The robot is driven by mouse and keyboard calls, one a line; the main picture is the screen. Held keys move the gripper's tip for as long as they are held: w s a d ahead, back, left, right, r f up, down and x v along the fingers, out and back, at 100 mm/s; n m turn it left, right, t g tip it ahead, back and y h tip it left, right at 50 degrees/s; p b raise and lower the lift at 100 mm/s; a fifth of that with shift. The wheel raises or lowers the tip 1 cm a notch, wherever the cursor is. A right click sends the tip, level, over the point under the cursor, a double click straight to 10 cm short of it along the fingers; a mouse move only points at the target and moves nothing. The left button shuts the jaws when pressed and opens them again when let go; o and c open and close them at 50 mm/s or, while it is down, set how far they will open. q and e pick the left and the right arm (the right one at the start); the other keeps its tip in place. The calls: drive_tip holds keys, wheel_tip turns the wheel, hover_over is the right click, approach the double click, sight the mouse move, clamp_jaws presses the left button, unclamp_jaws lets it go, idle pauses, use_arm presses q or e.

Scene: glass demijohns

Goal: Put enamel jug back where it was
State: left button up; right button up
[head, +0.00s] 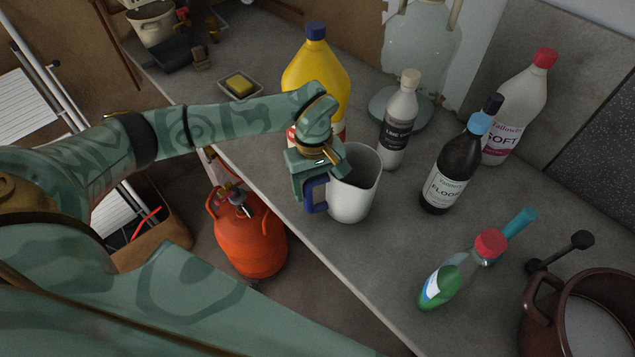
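The enamel jug (358,187) is white with a dark blue handle, and it is upright at the near edge of the grey worktop (400,247). My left gripper (311,184) comes in from the left and is at the handle, with its fingers closed around it. I cannot tell whether the jug's base touches the worktop. Part of the jug's rim is hidden by my gripper. My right gripper is not in view.
A yellow bottle (316,76), a white-capped bottle (398,125), a dark bottle (452,172) and a glass demijohn (421,50) stand behind the jug. A green-labelled bottle (447,281) and a brown pot (539,316) are at right. An orange gas cylinder (250,240) stands below the edge.

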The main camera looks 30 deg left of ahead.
use_arm(q)
drive_tip(key=shift+o, duration=0.7)
drive_tip(key=shift+r, duration=0.15)
wheel_tip(320, 180, up, 12)
drive_tip(key=w+a, duration=0.1)
drive_tip(key=shift+a, duration=0.15)
idle(1.0)
